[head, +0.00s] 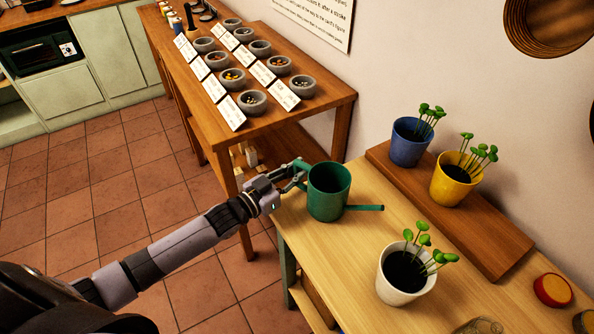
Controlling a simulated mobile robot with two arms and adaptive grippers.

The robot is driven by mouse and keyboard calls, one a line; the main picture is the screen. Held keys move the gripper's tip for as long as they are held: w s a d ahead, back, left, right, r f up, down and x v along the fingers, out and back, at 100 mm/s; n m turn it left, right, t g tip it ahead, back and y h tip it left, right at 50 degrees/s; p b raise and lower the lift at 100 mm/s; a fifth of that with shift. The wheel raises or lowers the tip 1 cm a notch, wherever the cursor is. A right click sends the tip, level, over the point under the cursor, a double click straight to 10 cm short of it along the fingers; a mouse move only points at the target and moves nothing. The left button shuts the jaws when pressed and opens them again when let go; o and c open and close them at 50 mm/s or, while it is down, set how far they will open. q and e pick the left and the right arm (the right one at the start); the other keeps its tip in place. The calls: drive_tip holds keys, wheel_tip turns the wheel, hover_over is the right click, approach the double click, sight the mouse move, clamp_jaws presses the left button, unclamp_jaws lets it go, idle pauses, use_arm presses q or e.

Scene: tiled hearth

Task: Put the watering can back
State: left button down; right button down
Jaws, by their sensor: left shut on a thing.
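The green watering can (326,200) stands upright at the left end of the light wooden table (345,262). Its spout points right. My left gripper (298,174) reaches in from the left and is shut on the can at its left side, where the handle is largely hidden by the fingers. I cannot tell whether the can's base touches the table. My right gripper is not in view.
A white pot (400,285) with seedlings stands in front of the can. Blue (408,148) and yellow (452,188) pots stand on a raised brown board (490,235) behind. A red-and-yellow round thing (552,290) lies at right. A wooden table with bowls (335,105) stands behind left.

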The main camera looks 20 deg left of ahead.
use_arm(q)
drive_tip(key=shift+f, duration=0.1)
drive_tip(key=c, duration=1.6)
unclamp_jaws()
drive_tip(key=b+v, duration=0.1)
drive_tip(key=v, duration=1.1)
